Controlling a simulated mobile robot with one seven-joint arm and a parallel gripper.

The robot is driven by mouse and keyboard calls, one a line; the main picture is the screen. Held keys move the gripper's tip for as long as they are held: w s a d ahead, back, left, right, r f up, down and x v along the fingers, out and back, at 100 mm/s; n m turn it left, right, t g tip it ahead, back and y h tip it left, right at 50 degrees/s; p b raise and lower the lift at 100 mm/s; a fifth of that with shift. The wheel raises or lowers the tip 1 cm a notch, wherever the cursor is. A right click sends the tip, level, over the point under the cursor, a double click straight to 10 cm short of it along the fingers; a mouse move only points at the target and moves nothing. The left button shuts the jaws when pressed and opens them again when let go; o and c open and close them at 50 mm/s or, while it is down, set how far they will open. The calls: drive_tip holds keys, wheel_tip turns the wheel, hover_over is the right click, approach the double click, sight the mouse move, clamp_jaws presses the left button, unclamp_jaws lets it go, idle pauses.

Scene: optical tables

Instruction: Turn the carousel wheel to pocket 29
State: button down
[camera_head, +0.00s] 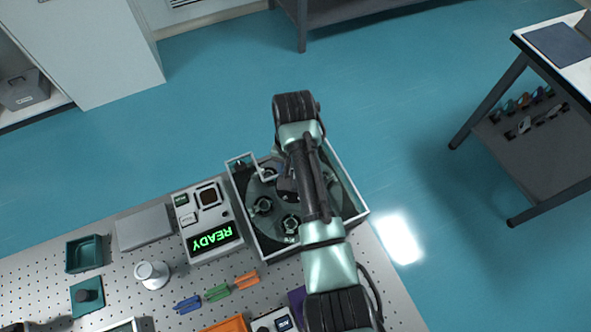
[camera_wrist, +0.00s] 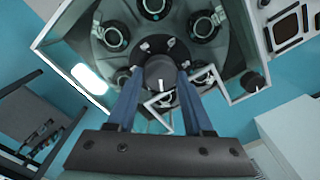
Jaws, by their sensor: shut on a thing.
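The carousel wheel (camera_head: 266,222) is a dark grey-green disc with several round pockets, set in a white-framed box (camera_head: 246,222) on the perforated table. It also shows in the wrist view (camera_wrist: 108,62), where its pockets hold round fittings. A dark round hub knob (camera_wrist: 160,68) stands at the wheel's middle. My gripper (camera_wrist: 161,78) has its two blue fingers shut on the sides of this knob. In the head view my arm covers the knob and part of the wheel. I cannot read any pocket number in either view.
A control unit (camera_head: 208,219) beside the box has a green display reading READY. Blue, green and orange clips (camera_head: 217,292), a white round-topped piece (camera_head: 151,274) and a teal tray (camera_head: 83,254) are on the table (camera_head: 120,292). Open floor lies behind.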

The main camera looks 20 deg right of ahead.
drive_tip(key=shift+r+m+p, duration=0.1)
drive_tip(key=shift+m+p, duration=1.15)
drive_tip(key=shift+m, duration=0.95)
drive_tip(key=shift+d+m+p, duration=0.1)
drive_tip(key=shift+m+p, duration=0.75)
drive_tip(key=shift+m, duration=1.55)
drive_tip(key=shift+s+m+p, duration=0.1)
drive_tip(key=shift+m+p, duration=0.45)
drive_tip(key=shift+m, duration=1.55)
drive_tip(key=shift+s+m+p, duration=0.1)
drive_tip(key=shift+m+p, duration=0.2)
drive_tip(key=shift+m, duration=2)
drive_tip(key=shift+c, duration=1.5)
unclamp_jaws()
wheel_tip(320, 180, up, 13)
drive_tip(key=b, duration=0.1)
